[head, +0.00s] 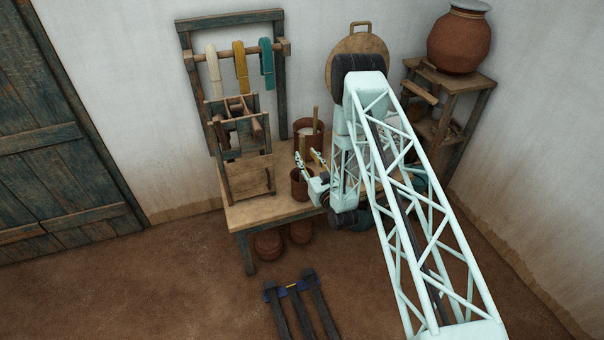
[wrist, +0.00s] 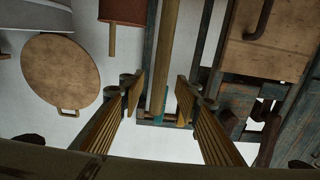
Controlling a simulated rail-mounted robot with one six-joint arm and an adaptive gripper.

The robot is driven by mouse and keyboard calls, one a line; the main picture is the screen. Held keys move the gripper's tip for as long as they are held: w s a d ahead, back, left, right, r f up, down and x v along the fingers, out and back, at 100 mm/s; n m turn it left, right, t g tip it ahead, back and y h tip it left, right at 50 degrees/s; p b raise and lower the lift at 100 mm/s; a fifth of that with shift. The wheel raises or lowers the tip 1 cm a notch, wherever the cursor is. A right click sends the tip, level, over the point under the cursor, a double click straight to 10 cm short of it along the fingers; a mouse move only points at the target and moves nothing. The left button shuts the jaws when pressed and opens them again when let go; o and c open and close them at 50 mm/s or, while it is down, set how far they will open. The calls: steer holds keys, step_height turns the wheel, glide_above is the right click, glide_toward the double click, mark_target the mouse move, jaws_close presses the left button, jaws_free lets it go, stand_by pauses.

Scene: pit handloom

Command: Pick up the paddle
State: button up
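A flat wooden piece, likely the paddle (wrist: 168,55), runs upright between my fingers in the wrist view. In the head view it appears as a pale wooden handle (head: 302,146) rising from the front brown pot (head: 299,188) on the table. My gripper (wrist: 160,86) is open, with one ribbed finger on each side of the wooden piece and visible gaps to it. In the head view my gripper (head: 310,158) is just above the front pot. The piece's lower part is hidden in the pot.
A second brown pot (head: 308,132) with a stick stands behind. A round board (head: 345,46) leans on the wall. A stand (head: 460,98) bears a large clay jar (head: 459,42).

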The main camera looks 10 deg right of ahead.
mark_target(303, 151)
steer(key=shift+w, duration=0.1)
steer(key=shift+w+a, duration=0.25)
steer(key=shift+w, duration=1)
steer(key=shift+w+a, duration=0.2)
steer(key=shift+w, duration=1)
steer(key=shift+c, duration=0.5)
steer(key=c, duration=0.8)
